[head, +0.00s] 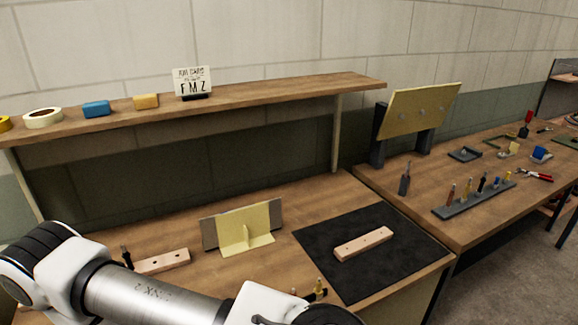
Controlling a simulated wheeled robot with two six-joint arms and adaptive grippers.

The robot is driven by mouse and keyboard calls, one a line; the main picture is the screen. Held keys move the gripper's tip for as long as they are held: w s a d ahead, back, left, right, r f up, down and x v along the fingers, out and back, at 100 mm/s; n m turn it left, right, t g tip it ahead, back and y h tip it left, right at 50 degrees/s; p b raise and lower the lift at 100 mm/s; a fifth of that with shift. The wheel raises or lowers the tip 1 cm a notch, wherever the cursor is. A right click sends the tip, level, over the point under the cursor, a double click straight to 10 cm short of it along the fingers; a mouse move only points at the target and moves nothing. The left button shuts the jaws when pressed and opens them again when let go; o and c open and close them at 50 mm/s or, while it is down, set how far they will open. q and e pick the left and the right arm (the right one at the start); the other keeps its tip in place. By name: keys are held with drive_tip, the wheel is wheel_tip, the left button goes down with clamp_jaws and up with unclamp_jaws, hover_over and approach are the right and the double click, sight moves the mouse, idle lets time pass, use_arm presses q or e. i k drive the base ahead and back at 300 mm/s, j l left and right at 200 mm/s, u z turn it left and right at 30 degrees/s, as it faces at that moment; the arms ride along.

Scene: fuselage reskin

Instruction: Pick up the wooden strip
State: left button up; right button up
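A light wooden strip (363,243) with small dark holes lies flat on the black mat at the right of the near bench. A second similar wooden strip (163,261) lies on the bench at the left, partly hidden behind my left arm. My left arm crosses the bottom left of the head view, well short of the strip on the mat. Its gripper cannot be made out. My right gripper does not show.
The black mat (318,237) is otherwise clear. A pale yellow angled panel (248,226) stands between the strips. Small tools (319,290) show beyond my arm. A raised shelf (240,99) spans the back. A tool rack (472,200) stands on the right bench.

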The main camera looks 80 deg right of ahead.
sight(349, 250)
drive_tip(key=z, duration=3)
drive_tip(key=i+l+u, duration=0.15)
drive_tip(key=l, duration=0.4)
drive_tip(key=i+l+u, duration=0.1)
drive_tip(key=l, duration=0.45)
drive_tip(key=i+l+u, duration=0.15)
drive_tip(key=l, duration=0.4)
drive_tip(key=i+l+u, duration=0.15)
drive_tip(key=l, duration=0.45)
drive_tip(key=k, duration=0.05)
